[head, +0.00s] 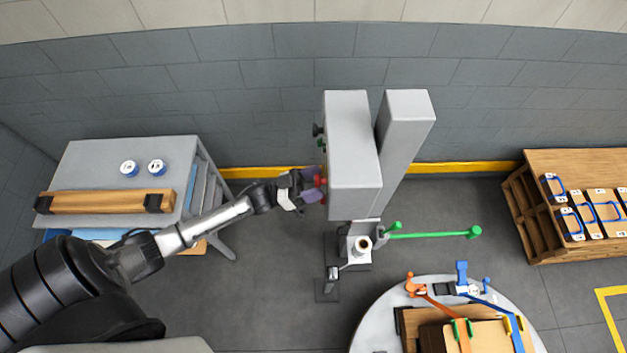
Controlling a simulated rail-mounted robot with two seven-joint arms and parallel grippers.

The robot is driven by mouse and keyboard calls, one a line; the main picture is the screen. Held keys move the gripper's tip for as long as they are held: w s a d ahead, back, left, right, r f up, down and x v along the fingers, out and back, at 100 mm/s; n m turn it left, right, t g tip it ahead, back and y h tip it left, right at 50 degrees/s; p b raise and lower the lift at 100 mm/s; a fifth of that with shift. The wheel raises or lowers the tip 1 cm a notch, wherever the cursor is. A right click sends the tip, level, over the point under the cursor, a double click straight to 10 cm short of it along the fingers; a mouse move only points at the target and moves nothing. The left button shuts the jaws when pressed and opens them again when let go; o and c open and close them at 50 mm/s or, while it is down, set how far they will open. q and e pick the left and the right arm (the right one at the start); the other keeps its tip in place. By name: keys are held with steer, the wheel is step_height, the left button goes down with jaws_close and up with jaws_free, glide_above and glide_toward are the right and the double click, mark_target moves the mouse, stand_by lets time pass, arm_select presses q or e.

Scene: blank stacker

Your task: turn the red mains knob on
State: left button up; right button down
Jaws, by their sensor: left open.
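The red mains knob (322,182) shows only in part on the left face of the tall grey cabinet (352,145). My left gripper (312,187) reaches in from the left and is at the knob, its open fingers beside or around it. I cannot tell whether the fingers touch the knob. The knob's turn position is too small and hidden to read. My right gripper is not in view.
Other small controls (319,137) sit on the cabinet face behind the knob. A grey table (100,160) with a wooden beam stands left. A green lever (435,235) sticks out right of the cabinet. A round table (375,330) stands in front, a wooden bench (560,165) right.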

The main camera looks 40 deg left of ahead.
arm_select(q)
steer(key=shift+c, duration=0.3)
steer(key=c, duration=0.9)
steer(key=shift+o, duration=0.2)
steer(key=shift+f+m, duration=0.1)
steer(key=shift+m, duration=0.2)
steer(key=shift+w+a+r+m+g+h+b, duration=0.1)
steer(key=shift+m+g+h+b, duration=0.4)
steer(key=shift+m+g+b, duration=2.15)
steer(key=shift+w+a+r+m+g+h+p, duration=0.15)
steer(key=shift+m+g+h, duration=0.4)
steer(key=shift+m, duration=4.45)
steer(key=shift+w+r+m+g+h+b, duration=0.1)
steer(key=shift+m+g+h+b, duration=0.35)
steer(key=shift+m+g+b, duration=2.2)
steer(key=m+t+p, duration=0.2)
steer(key=shift+m+p, duration=0.3)
steer(key=shift+p, duration=0.1)
